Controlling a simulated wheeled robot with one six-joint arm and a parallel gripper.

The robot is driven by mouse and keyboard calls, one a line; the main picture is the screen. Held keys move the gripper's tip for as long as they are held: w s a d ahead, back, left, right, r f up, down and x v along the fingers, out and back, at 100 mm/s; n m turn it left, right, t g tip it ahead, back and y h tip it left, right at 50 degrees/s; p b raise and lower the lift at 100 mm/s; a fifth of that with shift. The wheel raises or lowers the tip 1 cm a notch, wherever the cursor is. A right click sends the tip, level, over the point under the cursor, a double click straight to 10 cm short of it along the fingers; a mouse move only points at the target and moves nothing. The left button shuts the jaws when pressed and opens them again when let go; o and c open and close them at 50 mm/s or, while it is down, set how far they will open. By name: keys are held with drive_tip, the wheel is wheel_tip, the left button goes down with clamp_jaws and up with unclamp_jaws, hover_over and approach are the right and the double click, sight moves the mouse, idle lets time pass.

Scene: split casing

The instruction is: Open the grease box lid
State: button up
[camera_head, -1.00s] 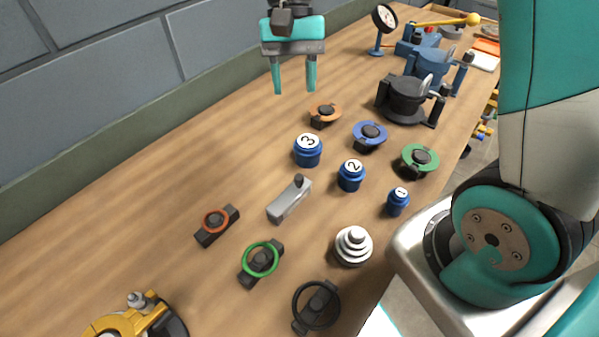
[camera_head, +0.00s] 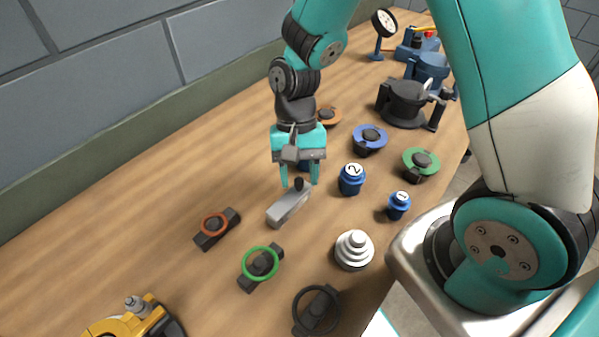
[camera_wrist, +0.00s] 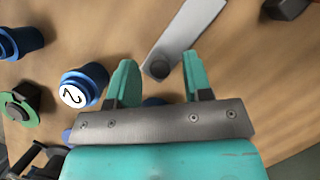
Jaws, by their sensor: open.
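The grease box (camera_head: 287,208) is a small grey metal box lying on the wooden bench, with a dark knob (camera_head: 299,184) at its far end. My gripper (camera_head: 299,185) is open, its two teal fingers pointing down around or just above the knob end. In the wrist view the grey box (camera_wrist: 187,38) runs up from between the fingers of my gripper (camera_wrist: 157,85), and the dark knob (camera_wrist: 157,70) shows between the fingertips. I cannot tell whether the fingers touch the knob.
Blue cap 2 (camera_head: 351,180) stands close right of my gripper, and blue cap 1 (camera_head: 398,205) farther right. Another blue cap (camera_head: 304,165) is mostly hidden behind my gripper. A red ring part (camera_head: 215,226), a green ring part (camera_head: 261,264) and a stepped silver part (camera_head: 354,250) lie nearer. The bench to the left is clear.

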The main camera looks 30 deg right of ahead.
clamp_jaws()
idle(0.3)
